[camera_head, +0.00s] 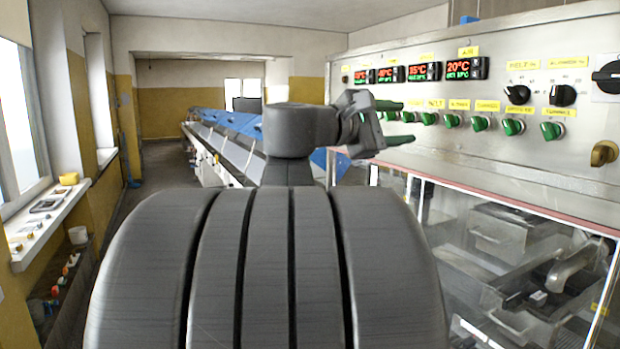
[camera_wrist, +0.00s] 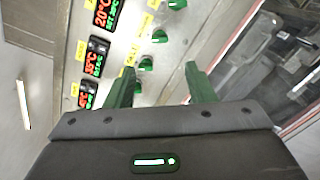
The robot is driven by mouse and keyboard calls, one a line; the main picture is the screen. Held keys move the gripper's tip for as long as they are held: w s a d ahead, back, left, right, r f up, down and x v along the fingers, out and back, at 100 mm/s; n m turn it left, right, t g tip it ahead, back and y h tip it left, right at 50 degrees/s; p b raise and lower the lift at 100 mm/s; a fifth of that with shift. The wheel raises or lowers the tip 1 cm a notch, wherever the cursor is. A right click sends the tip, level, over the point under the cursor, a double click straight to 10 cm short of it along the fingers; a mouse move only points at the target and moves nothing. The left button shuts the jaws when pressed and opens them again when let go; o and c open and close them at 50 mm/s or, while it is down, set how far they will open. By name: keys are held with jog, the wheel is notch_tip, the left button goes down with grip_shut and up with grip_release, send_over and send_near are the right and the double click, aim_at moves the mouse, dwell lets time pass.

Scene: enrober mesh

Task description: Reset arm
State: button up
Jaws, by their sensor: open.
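My gripper (camera_wrist: 161,90) shows in the wrist view with its two green fingers apart and nothing between them. Behind them is the control panel with red and green displays and green knobs. In the head view my gripper (camera_head: 402,124) is beside the metal control panel (camera_head: 450,155), at the left part of its knob row. Whether a fingertip touches a knob cannot be told. My arm's dark grey links fill the lower middle of the head view.
A clear-walled machine housing (camera_head: 440,215) with metal parts inside stands under the panel at right. A long conveyor (camera_head: 222,150) with blue covers runs to the back. A windowsill (camera_head: 45,222) with small items is at left. The floor between is partly free.

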aim_at(447, 121)
jog(key=p+x, duration=0.3)
jog(key=x, duration=0.9)
jog(key=shift+w+d+r, duration=0.1)
jog(key=shift+w+d, duration=0.05)
jog(key=shift+d, duration=0.25)
jog(key=shift+a, duration=0.1)
